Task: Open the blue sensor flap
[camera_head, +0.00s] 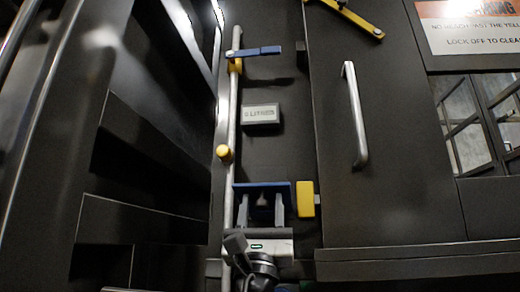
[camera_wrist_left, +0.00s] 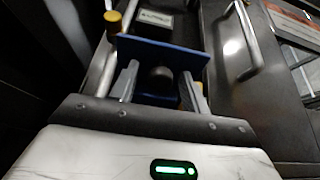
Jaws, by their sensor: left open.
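The blue sensor flap (camera_head: 262,185) shows in the head view as a thin blue strip low on the dark panel. In the left wrist view the blue flap (camera_wrist_left: 165,54) is a wide plate across and just beyond the fingertips. My left gripper (camera_head: 262,202) is open below the flap, its two fingers pointing up toward it. In the wrist view a dark round part sits between the fingers of the left gripper (camera_wrist_left: 159,78), with space on both sides. I cannot tell whether a fingertip touches the flap. My right gripper is not in view.
A yellow block (camera_head: 306,199) stands just right of the flap. A metal pipe (camera_head: 232,120) with a yellow knob (camera_head: 224,153) runs along the left. A blue lever (camera_head: 255,51) and a small labelled box (camera_head: 261,114) are above. A door handle (camera_head: 355,115) is at right.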

